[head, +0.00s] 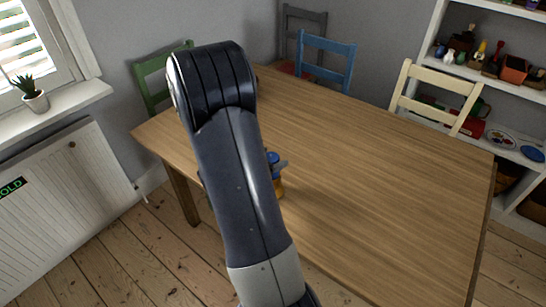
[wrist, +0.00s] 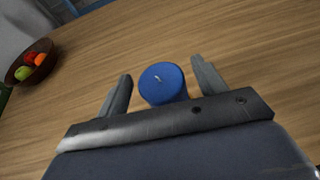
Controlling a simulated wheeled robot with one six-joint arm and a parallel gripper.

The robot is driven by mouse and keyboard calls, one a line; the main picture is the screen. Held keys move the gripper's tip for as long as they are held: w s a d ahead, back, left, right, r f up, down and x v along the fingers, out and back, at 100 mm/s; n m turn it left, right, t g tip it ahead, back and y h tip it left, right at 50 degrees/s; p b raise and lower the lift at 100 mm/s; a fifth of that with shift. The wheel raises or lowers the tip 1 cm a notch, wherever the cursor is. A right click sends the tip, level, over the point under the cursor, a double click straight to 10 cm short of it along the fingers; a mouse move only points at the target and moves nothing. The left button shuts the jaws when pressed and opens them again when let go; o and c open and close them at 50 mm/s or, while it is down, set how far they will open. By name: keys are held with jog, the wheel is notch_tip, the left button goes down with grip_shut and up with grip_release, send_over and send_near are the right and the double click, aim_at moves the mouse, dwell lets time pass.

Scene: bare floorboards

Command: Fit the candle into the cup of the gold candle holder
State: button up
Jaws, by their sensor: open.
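The blue candle (wrist: 163,84) stands between the two fingers of my gripper (wrist: 161,69) in the wrist view, its round top and wick facing the camera. My gripper is open, with a gap showing on each side of the candle. In the head view the candle's blue top (head: 272,157) peeks out at the right edge of my arm. A small gold part of the candle holder (head: 279,187) shows just below it. My arm hides most of both there, and the holder's cup is hidden in the wrist view. I cannot tell how the candle sits in it.
A dark bowl (wrist: 14,74) with several fruits stands on the wooden table (head: 400,190), at upper left in the wrist view. Green (head: 150,92), blue (head: 328,60) and cream (head: 432,92) chairs stand around the table. The table's right side is clear.

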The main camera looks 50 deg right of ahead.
jog(key=v, duration=1)
jog(key=shift+a, duration=0.35)
jog(key=shift+s+d, duration=0.1)
jog(key=shift+d, duration=0.05)
jog(key=x, duration=1.1)
jog(key=shift+d+f, duration=0.1)
jog(key=shift+d, duration=0.3)
jog(key=shift+f, duration=0.3)
jog(key=shift+r, duration=0.3)
